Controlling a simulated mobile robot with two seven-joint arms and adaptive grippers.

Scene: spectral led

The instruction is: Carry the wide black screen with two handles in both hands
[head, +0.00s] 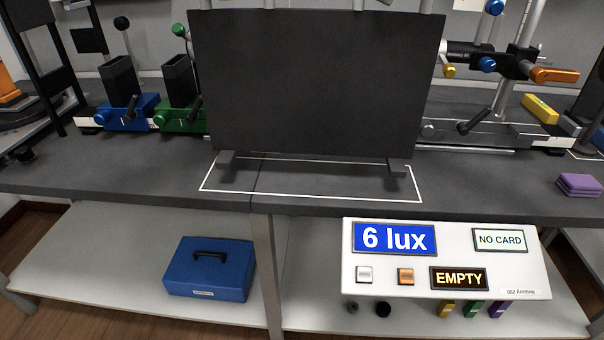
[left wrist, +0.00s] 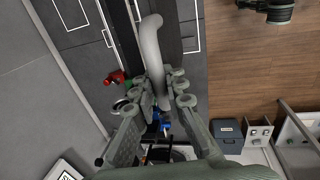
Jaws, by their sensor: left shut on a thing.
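The wide black screen (head: 315,85) stands upright in the head view, above the back part of a white outline (head: 310,199) on the dark bench. Its two short feet show at its lower edge, with dark patches below them; I cannot tell whether they touch the bench. In the left wrist view my left gripper (left wrist: 166,92) is shut on a grey tubular handle (left wrist: 151,42), which runs between its fingers. Neither gripper shows in the head view. My right gripper is not in view.
Blue (head: 130,112) and green (head: 183,115) bench fixtures stand left of the screen. A clamp stand with an orange knob (head: 555,75) is at the right, near purple blocks (head: 578,185). A white display panel (head: 445,258) and blue box (head: 210,268) are below the bench front.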

